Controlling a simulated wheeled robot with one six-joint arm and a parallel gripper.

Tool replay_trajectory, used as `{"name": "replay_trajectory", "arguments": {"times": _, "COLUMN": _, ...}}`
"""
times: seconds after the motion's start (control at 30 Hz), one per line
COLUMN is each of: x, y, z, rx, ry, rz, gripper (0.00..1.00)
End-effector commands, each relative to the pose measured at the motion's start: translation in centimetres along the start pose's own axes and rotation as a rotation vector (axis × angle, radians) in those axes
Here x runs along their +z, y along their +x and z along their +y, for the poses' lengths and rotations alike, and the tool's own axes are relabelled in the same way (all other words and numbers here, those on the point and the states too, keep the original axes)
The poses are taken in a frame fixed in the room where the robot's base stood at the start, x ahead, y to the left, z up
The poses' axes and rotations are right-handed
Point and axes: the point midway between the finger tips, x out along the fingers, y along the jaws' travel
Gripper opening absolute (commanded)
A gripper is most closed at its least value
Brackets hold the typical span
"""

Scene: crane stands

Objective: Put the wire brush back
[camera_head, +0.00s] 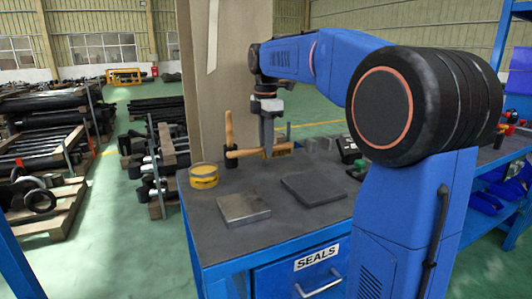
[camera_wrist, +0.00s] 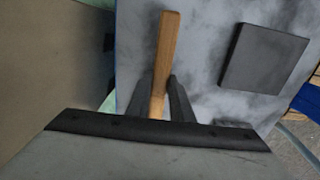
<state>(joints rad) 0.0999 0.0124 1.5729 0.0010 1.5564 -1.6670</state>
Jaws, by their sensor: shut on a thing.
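The wire brush shows as a light wooden handle (camera_head: 246,153) held roughly level above the bench in the head view. In the wrist view the wooden handle (camera_wrist: 167,50) runs up from between the two dark fingers. My gripper (camera_head: 268,150) points down and is shut on this handle. In the wrist view my gripper (camera_wrist: 163,100) has a finger on each side of it. The bristles cannot be made out.
An upright wooden handle (camera_head: 229,130) stands at the bench's back left, close to the brush. A yellow tin (camera_head: 204,177), a metal plate (camera_head: 243,210) and a dark slab (camera_head: 313,189) lie on the bench (camera_head: 285,225). Small dark items (camera_head: 348,150) sit at the back right.

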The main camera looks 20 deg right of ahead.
Motion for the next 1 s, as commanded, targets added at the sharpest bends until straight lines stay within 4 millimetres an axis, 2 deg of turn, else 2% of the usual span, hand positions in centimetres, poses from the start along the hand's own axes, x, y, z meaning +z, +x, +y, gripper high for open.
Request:
{"name": "replay_trajectory", "arguments": {"times": 0.1, "x": 0.0, "y": 1.8, "z": 0.0, "rx": -0.002, "ry": 0.000, "rz": 0.000, "gripper": 0.00}}
{"name": "replay_trajectory", "arguments": {"times": 0.2, "x": 0.0, "y": 2.6, "z": 0.0, "rx": -0.001, "ry": 0.000, "rz": 0.000, "gripper": 0.00}}
{"name": "replay_trajectory", "arguments": {"times": 0.57, "x": 0.0, "y": 2.9, "z": 0.0, "rx": 0.000, "ry": 0.000, "rz": 0.000, "gripper": 0.00}}
{"name": "replay_trajectory", "arguments": {"times": 0.6, "x": 0.0, "y": 2.9, "z": 0.0, "rx": 0.000, "ry": 0.000, "rz": 0.000, "gripper": 0.25}}
{"name": "replay_trajectory", "arguments": {"times": 0.67, "x": 0.0, "y": 2.9, "z": 0.0, "rx": 0.000, "ry": 0.000, "rz": 0.000, "gripper": 0.39}}
{"name": "replay_trajectory", "arguments": {"times": 1.0, "x": 0.0, "y": 2.7, "z": 0.0, "rx": 0.000, "ry": 0.000, "rz": 0.000, "gripper": 0.39}}
